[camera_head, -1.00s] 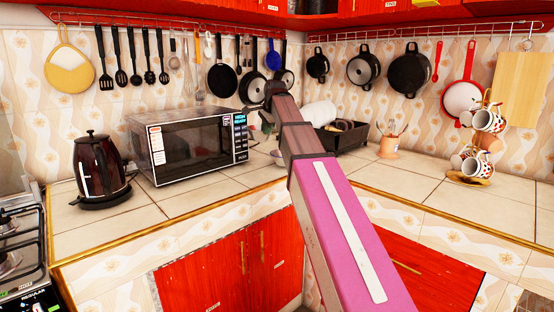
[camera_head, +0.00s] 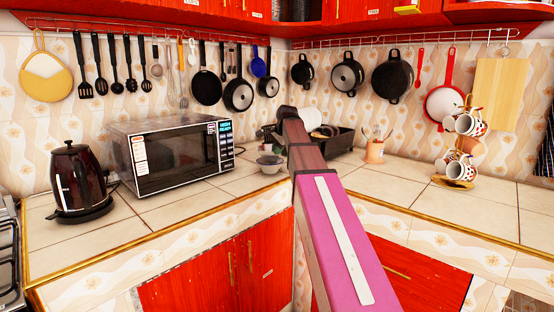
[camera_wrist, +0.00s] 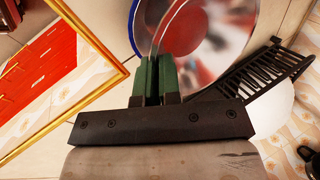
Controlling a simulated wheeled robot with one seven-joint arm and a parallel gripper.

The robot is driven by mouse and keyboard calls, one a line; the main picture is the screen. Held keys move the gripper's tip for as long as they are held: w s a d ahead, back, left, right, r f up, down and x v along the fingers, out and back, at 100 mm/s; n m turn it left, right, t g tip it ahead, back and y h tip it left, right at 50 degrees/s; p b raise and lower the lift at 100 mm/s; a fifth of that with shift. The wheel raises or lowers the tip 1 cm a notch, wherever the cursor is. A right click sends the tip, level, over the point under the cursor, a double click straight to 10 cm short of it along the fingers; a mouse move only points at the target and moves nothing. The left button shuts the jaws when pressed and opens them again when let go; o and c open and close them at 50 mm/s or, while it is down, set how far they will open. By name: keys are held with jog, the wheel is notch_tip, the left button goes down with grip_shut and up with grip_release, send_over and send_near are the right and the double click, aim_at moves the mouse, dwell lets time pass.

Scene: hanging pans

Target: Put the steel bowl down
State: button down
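The steel bowl (camera_head: 269,161) is a small grey, shiny bowl at the back corner of the counter, just left of my arm in the head view. In the wrist view the steel bowl (camera_wrist: 215,35) fills the upper middle, with a reflective inside and a blue-edged curve. My gripper (camera_wrist: 153,65) has green fingers close together, with the bowl's rim running between them. In the head view my gripper is small and dark above the bowl, partly hidden by my arm. I cannot tell whether the bowl touches the counter.
A microwave (camera_head: 172,155) stands left of the bowl, with a kettle (camera_head: 80,182) farther left. A black dish rack (camera_head: 338,142) is right of my arm, with a utensil cup (camera_head: 375,150) and mug stand (camera_head: 458,184) beyond. Tiles (camera_head: 222,188) in front are clear.

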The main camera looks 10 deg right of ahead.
aim_at(277, 157)
jog(key=shift+f, duration=1.9)
jog(key=shift+f, duration=0.25)
jog(key=c, duration=1.3)
grip_release()
jog(key=shift+r, duration=0.3)
jog(key=v, duration=1.2)
